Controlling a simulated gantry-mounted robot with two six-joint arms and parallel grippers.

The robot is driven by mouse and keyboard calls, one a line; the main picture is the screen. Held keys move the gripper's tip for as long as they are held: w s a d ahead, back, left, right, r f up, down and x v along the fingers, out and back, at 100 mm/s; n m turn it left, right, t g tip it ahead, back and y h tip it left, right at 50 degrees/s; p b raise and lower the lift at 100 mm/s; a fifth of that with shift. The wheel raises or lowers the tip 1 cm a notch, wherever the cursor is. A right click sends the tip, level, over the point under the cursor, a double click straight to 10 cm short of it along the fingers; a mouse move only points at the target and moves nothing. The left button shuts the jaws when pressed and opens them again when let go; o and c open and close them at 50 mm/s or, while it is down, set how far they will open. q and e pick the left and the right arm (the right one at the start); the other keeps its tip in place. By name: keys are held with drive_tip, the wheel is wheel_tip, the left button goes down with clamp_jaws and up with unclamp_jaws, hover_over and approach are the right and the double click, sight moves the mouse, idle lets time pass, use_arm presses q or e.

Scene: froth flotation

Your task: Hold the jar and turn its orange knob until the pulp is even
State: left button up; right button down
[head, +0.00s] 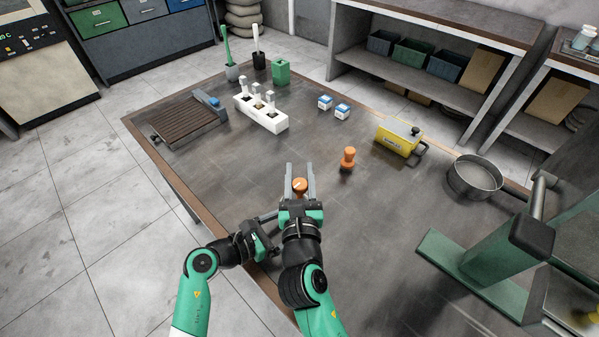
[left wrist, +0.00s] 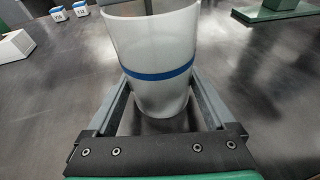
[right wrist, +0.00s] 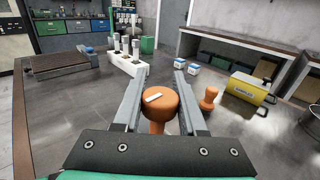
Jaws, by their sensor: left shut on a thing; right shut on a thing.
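The jar (left wrist: 155,55) is a pale translucent vessel with a blue band, standing upright in the left wrist view. My left gripper (left wrist: 160,85) is shut on its body, one finger on each side. In the head view the jar is hidden behind my right gripper. The orange knob (right wrist: 160,103) has a round top with a white mark and shows in the head view (head: 300,185) too. My right gripper (head: 300,172) is above the jar, shut on the knob, with the knob between its fingers. The pulp inside cannot be made out.
A separate orange stamp-like piece (head: 348,158) stands right of my right gripper. Beyond are a yellow box (head: 398,138), a metal pan (head: 475,178), two small blue-white boxes (head: 342,111), a white rack (head: 262,116) and a slatted tray (head: 188,124). A green stand (head: 470,255) is at the right.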

drive_tip(key=shift+h, duration=0.3)
drive_tip(key=shift+f+m+h, duration=0.1)
drive_tip(key=shift+m+h, duration=0.4)
drive_tip(key=shift+h, duration=0.1)
drive_tip(key=shift+s+d+m+g+h, duration=0.1)
drive_tip(key=shift+d+m+g+h, duration=0.1)
drive_tip(key=shift+m+h, duration=0.5)
drive_tip(key=shift+d+m+g+h, duration=0.15)
drive_tip(key=shift+m+h, duration=0.25)
drive_tip(key=shift+h, duration=0.5)
drive_tip(key=shift+c, duration=2.2)
unclamp_jaws()
drive_tip(key=shift+d, duration=0.1)
